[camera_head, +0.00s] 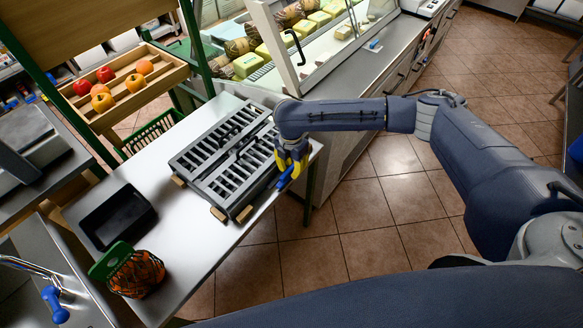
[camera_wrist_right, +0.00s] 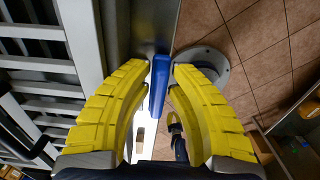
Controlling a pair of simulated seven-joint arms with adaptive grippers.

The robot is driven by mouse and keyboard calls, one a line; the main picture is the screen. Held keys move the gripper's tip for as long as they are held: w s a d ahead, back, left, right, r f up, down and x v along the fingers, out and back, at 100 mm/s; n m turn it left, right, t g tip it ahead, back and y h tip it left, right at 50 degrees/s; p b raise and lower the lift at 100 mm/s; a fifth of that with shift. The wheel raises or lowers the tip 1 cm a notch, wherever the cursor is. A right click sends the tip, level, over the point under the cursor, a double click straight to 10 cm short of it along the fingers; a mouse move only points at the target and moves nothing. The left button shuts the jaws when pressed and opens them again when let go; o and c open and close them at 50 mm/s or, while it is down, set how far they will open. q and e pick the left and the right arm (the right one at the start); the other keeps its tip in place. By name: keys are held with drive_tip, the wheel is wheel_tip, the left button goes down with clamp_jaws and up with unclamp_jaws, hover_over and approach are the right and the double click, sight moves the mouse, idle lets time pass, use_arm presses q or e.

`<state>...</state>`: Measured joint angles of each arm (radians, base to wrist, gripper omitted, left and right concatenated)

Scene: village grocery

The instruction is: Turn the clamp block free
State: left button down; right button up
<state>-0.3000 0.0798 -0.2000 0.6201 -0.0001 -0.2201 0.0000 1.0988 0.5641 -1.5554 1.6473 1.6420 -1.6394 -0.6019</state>
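A slatted grey rack (camera_head: 226,150) lies on the white table, raised on small wooden blocks. A blue bar-like piece (camera_head: 285,180), which looks like the clamp block or its handle, is at the rack's right edge. My right gripper (camera_head: 290,165) is over that edge with its yellow fingers pointing down at the blue piece. In the right wrist view the blue piece (camera_wrist_right: 159,88) stands between the two open fingertips (camera_wrist_right: 160,70), with a narrow gap on each side. How the piece is fixed to the rack is hidden. My left gripper is not in view.
A black tray (camera_head: 112,216) and an orange-and-black bundle with a green top (camera_head: 135,273) are on the table (camera_head: 185,240). A wooden fruit crate (camera_head: 150,90) stands behind, and a glass display counter (camera_head: 350,60) at the back right. Open tiled floor lies right of the table.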

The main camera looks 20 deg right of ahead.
sight(292, 167)
drive_tip(key=o, duration=0.3)
drive_tip(key=shift+r, duration=0.1)
drive_tip(key=shift+w+r, duration=0.1)
drive_tip(key=shift+r, duration=3.75)
drive_tip(key=shift+d, duration=0.15)
